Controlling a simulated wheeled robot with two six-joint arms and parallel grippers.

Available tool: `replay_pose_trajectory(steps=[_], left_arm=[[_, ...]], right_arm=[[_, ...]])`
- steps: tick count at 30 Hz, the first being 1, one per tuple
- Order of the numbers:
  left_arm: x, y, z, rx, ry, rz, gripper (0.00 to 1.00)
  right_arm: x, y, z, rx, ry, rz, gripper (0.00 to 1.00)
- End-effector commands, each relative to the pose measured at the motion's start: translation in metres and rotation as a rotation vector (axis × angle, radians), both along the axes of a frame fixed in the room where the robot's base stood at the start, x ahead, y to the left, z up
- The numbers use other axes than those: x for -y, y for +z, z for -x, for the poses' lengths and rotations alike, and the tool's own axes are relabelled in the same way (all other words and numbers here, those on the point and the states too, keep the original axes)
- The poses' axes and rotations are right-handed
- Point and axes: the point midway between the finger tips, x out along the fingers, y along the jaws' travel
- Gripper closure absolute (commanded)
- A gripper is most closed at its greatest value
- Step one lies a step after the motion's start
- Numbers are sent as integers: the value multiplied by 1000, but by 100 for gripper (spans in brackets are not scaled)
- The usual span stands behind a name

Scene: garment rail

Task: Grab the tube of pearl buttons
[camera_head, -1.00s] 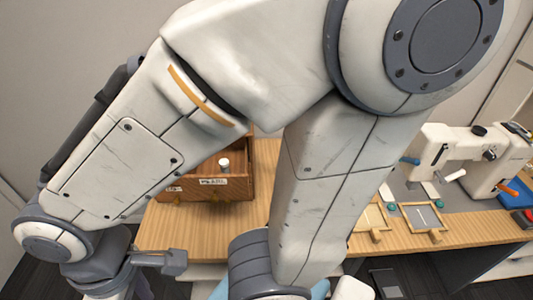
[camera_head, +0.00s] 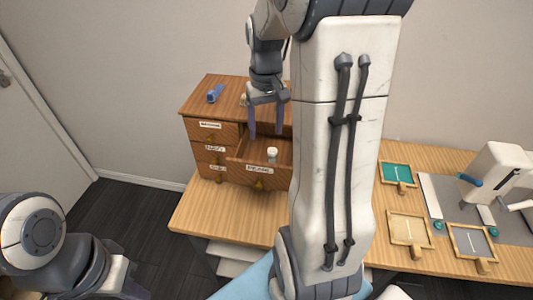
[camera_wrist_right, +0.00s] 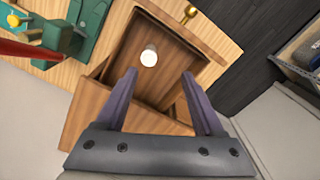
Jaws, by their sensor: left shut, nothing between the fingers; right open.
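The tube of pearl buttons, a small white-capped tube (camera_head: 272,154), stands in the open drawer (camera_head: 245,159) of the wooden cabinet. In the right wrist view its round white top (camera_wrist_right: 149,57) shows against the drawer floor. My right gripper (camera_head: 267,120) is open, its two purple fingers pointing down above the drawer. In the right wrist view the fingers (camera_wrist_right: 160,85) are apart, with the tube beyond their tips and not touched. My left gripper (camera_head: 136,291) is low at the bottom left, partly cut off by the frame edge, far from the cabinet.
The wooden cabinet (camera_head: 208,131) has several labelled drawers and a blue-purple object (camera_head: 214,94) on top. My right arm covers the drawer's right side. Framed trays (camera_head: 408,228) and a white sewing machine (camera_head: 497,172) are on the table at right. A green object (camera_wrist_right: 93,22) shows in the wrist view.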

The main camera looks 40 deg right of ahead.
Motion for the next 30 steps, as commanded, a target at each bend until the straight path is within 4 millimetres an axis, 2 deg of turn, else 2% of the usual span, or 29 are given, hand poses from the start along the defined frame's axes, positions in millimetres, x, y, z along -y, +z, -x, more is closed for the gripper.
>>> replay_pose_trajectory(steps=[3,10,17,24,30], left_arm=[[0,1,0,0,0,0,100],[0,4,0,0,0,0,100],[0,7,0,0,0,0,100],[0,16,0,0,1,0,100],[0,16,0,0,1,0,100]], right_arm=[[12,-8,2,-4,-28,-1,30],[12,-42,2,-5,-28,-1,30],[13,-59,2,-4,-28,-1,30],[18,-95,4,-6,-26,-1,30],[19,-105,3,-1,-27,2,30]])
